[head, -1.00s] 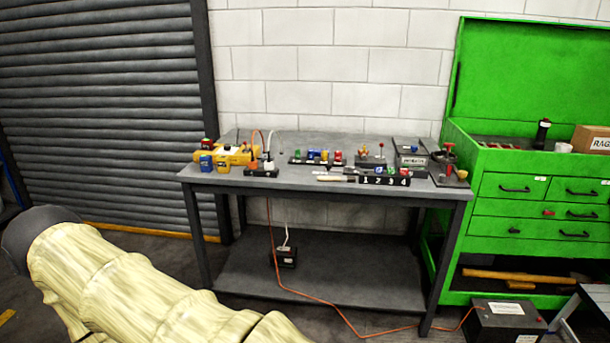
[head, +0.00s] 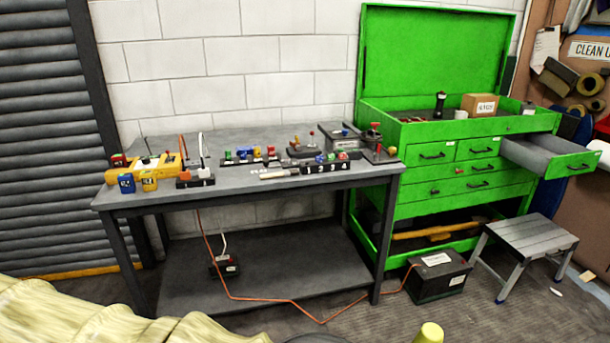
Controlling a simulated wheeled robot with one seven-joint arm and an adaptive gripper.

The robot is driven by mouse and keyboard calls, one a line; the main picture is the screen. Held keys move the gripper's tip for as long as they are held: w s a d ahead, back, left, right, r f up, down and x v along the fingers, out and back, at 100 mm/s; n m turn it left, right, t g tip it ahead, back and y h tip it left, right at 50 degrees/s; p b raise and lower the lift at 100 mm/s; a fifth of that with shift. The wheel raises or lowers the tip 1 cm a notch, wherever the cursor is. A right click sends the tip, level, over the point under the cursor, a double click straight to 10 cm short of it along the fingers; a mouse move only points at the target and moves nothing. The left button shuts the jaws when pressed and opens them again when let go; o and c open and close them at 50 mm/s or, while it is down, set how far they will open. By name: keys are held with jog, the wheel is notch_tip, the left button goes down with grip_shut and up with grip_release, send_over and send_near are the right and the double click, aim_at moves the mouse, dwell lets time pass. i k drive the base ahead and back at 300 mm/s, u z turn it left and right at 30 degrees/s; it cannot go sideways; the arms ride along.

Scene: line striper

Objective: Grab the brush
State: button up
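A slim item with a pale handle, which looks like the brush (head: 278,174), lies flat on the grey workbench (head: 225,185) near its front edge. It lies left of a dark numbered block (head: 326,167). It is small in the head view, so its bristles cannot be made out clearly. My arm in its pale yellow cover shows at the bottom left, well short of the bench.
Switches, a yellow box (head: 146,170) and small coloured parts crowd the bench top. A green tool cabinet (head: 450,167) with an open drawer (head: 550,153) stands right. A step stool (head: 525,240), a black box (head: 437,277) and an orange cable (head: 270,300) are on the floor.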

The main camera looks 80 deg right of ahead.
aim_at(292, 173)
jog(key=z, duration=1.95)
jog(key=i, duration=1.15)
jog(key=z, duration=0.4)
